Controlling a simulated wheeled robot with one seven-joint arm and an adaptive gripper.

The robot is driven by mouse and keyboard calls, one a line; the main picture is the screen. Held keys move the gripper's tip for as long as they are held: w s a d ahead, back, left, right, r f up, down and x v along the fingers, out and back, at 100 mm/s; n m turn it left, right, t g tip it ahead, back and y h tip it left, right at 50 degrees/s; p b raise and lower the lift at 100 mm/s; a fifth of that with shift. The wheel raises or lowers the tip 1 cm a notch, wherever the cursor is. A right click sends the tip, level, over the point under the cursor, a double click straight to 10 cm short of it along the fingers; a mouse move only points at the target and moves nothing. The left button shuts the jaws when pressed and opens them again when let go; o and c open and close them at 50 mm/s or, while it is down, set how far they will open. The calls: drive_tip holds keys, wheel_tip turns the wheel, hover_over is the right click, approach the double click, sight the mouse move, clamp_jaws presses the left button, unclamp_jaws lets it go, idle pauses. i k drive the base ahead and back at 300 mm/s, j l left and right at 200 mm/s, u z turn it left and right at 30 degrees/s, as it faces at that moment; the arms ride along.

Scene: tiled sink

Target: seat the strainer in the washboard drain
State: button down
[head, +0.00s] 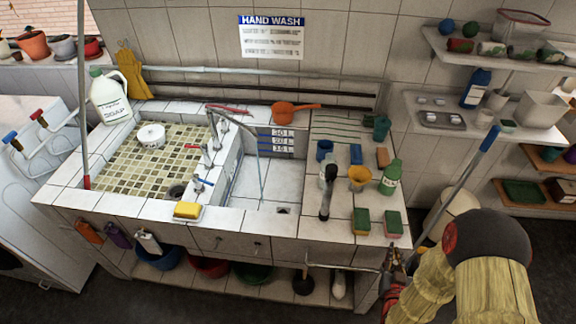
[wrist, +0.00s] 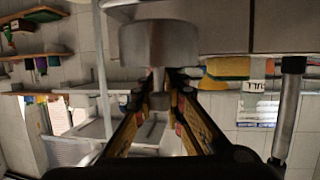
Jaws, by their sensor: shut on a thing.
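A grey metal cup-shaped piece, which looks like the strainer (wrist: 158,42), fills the upper middle of the wrist view. My gripper (wrist: 160,84) is shut on its narrow stem, with the wide cup beyond the fingertips. In the head view my gripper (head: 393,264) is low at the right, in front of the counter's front right corner. I cannot make out the strainer there. One dark drain (head: 177,191) lies in the mosaic basin and another (head: 283,210) in the plain tiled middle basin. Ribbed lines of a washboard (head: 335,128) show behind the cups. I cannot tell which drain belongs to it.
A yellow soap bar (head: 187,210) sits on the front rim. A blue-topped pole (head: 465,175) leans near my arm. The middle basin's floor is mostly clear.

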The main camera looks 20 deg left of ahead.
sight(180, 196)
drive_tip(key=j+z, duration=0.25)
drive_tip(key=j, duration=0.2)
drive_tip(key=k+j+z, duration=0.1)
drive_tip(key=j+z, duration=0.15)
drive_tip(key=j, duration=0.15)
drive_tip(key=k+j+z, duration=0.1)
drive_tip(key=j+z, duration=0.15)
drive_tip(key=j, duration=0.15)
drive_tip(key=k+j+z, duration=0.35)
drive_tip(key=j+z, duration=0.15)
drive_tip(key=j, duration=0.25)
